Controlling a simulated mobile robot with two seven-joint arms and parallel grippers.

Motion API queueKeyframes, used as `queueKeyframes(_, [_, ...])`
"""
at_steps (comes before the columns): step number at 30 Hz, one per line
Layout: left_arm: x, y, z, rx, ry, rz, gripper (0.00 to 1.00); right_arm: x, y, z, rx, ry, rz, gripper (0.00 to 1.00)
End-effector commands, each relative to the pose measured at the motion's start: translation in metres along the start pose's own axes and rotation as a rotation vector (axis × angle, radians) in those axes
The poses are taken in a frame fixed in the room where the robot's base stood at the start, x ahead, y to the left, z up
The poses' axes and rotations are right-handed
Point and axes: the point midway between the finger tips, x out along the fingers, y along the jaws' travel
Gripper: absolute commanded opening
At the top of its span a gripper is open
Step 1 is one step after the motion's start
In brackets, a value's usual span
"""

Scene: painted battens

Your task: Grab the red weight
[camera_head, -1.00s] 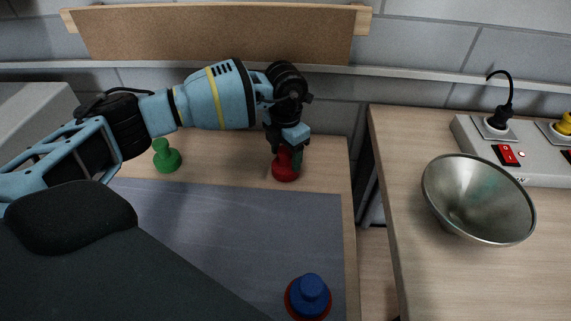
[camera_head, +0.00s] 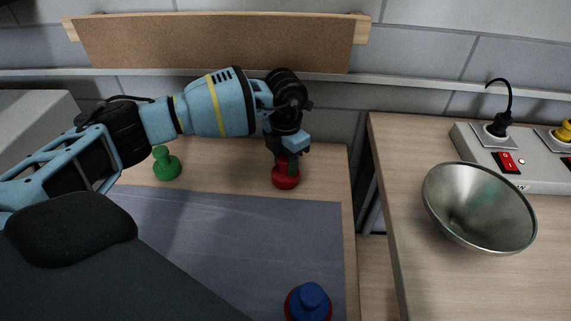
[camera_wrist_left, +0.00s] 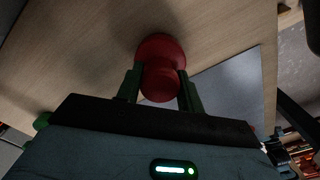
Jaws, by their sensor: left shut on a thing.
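The red weight (camera_head: 286,180) stands upright on the wooden table beyond the grey mat, near the table's right edge. My left gripper (camera_head: 287,160) reaches down over it and is shut on its upper part. In the left wrist view the red weight (camera_wrist_left: 160,68) sits between the two green fingers of my left gripper (camera_wrist_left: 160,90), one on each side of its knob. Its round base appears to rest on the wood. My right gripper is not in view.
A green weight (camera_head: 166,164) stands to the left on the table. Right of a gap, another table holds a metal bowl (camera_head: 478,207) and a switch panel (camera_head: 540,178).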

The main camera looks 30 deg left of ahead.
Motion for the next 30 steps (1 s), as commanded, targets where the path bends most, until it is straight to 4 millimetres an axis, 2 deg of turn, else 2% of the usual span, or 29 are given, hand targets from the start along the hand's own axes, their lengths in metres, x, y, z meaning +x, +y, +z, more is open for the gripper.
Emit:
queueKeyframes(8, [-0.036,0.001,0.002,0.0,-0.01,0.001,0.0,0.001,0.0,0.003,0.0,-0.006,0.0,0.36])
queueKeyframes(14, [-0.038,-0.018,-0.022,0.003,-0.006,0.0,0.0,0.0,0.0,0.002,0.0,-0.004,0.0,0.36])
queueKeyframes(30, [-0.046,-0.081,-0.1,0.003,-0.004,0.0,0.0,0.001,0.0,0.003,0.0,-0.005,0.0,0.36])
